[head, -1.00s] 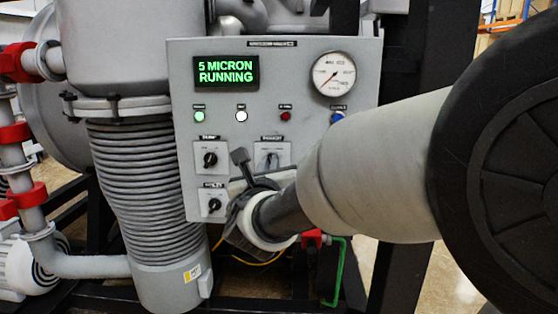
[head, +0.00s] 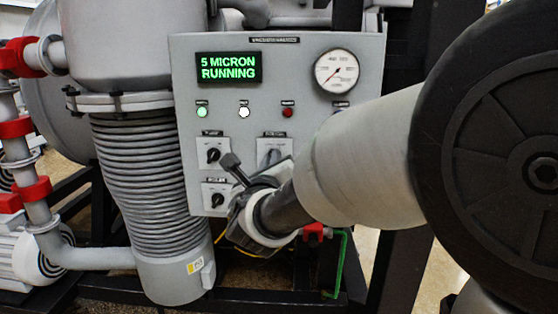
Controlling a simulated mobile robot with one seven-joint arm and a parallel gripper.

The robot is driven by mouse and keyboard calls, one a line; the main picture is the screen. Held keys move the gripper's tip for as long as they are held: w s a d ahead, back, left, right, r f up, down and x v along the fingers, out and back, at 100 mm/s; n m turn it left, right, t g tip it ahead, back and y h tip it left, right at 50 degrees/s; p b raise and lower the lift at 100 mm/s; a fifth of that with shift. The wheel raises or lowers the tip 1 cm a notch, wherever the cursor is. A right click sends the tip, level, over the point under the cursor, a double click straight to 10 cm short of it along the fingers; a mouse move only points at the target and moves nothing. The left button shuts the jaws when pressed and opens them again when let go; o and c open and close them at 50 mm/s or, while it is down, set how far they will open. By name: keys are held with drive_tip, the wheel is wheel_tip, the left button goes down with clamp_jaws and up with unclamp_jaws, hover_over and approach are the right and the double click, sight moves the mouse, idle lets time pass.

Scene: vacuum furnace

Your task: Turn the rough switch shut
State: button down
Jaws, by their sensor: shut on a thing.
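The grey control panel (head: 322,112) carries three small rotary switches on white plates. The right-hand switch (head: 272,153), whose label is too small to read surely, is the one at my gripper; I take it as the rough switch. Only the upper part of its plate and knob shows. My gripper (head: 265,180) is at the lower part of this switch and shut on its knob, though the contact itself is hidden.
The display (head: 228,68) reads "5 MICRON RUNNING". A dial gauge (head: 336,70) sits at the panel's upper right. A green lamp (head: 202,113) is lit. A ribbed pipe (head: 145,180) stands left of the panel. My arm covers the panel's lower right.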

drive_tip(key=c, duration=1.9)
unclamp_jaws()
drive_tip(key=shift+o, duration=0.2)
drive_tip(key=s, duration=1.7)
drive_tip(key=shift+s+a, duration=0.25)
drive_tip(key=shift+a, duration=0.05)
